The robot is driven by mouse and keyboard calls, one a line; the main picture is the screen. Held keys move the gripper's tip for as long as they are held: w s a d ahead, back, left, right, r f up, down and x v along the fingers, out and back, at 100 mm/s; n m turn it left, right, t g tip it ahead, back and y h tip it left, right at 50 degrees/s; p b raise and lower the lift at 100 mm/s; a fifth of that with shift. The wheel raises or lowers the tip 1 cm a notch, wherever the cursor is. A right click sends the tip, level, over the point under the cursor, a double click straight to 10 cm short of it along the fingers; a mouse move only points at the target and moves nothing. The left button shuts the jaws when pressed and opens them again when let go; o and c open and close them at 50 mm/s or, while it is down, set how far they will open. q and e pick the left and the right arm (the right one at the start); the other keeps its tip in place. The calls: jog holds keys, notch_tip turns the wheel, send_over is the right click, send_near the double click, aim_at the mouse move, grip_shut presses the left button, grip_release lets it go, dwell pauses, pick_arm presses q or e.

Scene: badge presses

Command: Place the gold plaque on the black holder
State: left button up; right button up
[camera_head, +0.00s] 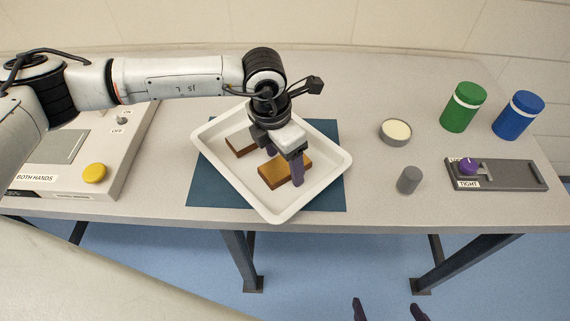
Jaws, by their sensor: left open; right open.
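A gold-brown block (275,176), which looks like the gold plaque, lies in a white tray (340,163). A darker brown block (236,146) lies behind it to the left, partly covered by my gripper. My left gripper (281,160) is open above the tray, pointing down, with one purple finger in front of the gold block. Its other finger is mostly hidden, and I cannot tell whether it touches the block. My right gripper (388,312) is open and empty at the bottom edge, off the table. I cannot clearly make out a black holder.
The tray sits on a blue mat (328,200). A press (60,180) with a yellow button stands left. On the right are a round tin (396,132), a grey cylinder (408,181), green (461,112) and blue (517,118) jars, and a dark grey fixture (515,175) with a purple knob.

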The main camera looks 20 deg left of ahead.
pick_arm(q)
jog(key=shift+c, duration=0.5)
jog(key=shift+r, duration=0.1)
jog(key=c, duration=1.1)
